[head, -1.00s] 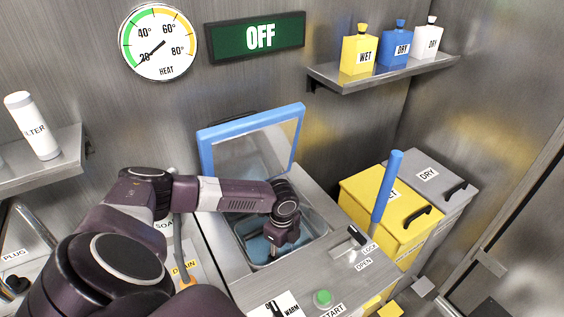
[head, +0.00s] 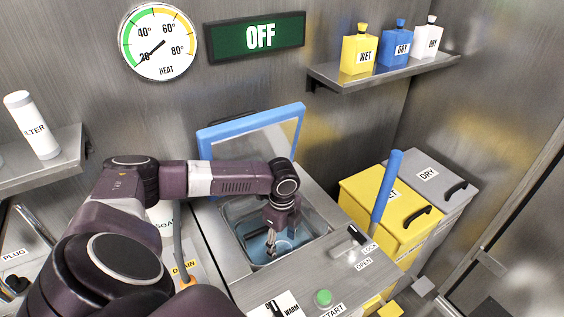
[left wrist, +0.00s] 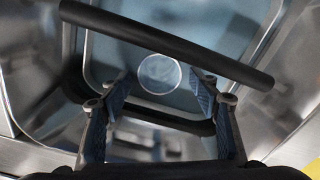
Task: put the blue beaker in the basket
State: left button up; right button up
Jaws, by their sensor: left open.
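My left gripper (head: 270,244) reaches down into the open metal basin (head: 238,214) in the counter. In the left wrist view its two fingers (left wrist: 162,112) are spread apart with nothing between their tips. A pale blue, see-through round shape (left wrist: 159,74), apparently the blue beaker, lies ahead of the fingertips and apart from them. It shows partly beside the gripper in the head view (head: 285,246). The basin's inside looks blue. A dark bar (left wrist: 170,45) crosses the wrist view; I cannot tell whether it belongs to a basket. My right gripper is out of view.
The blue-framed lid (head: 206,152) stands open behind the basin. A blue lever (head: 386,192) rises at its right, beside the yellow bin (head: 362,188) and grey bin (head: 413,168). A green button (head: 323,297) is on the front counter. The wall sign (head: 258,38) reads OFF.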

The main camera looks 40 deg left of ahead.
pick_arm(q)
jog(key=shift+r, duration=2.7)
jog(key=shift+r, duration=0.1)
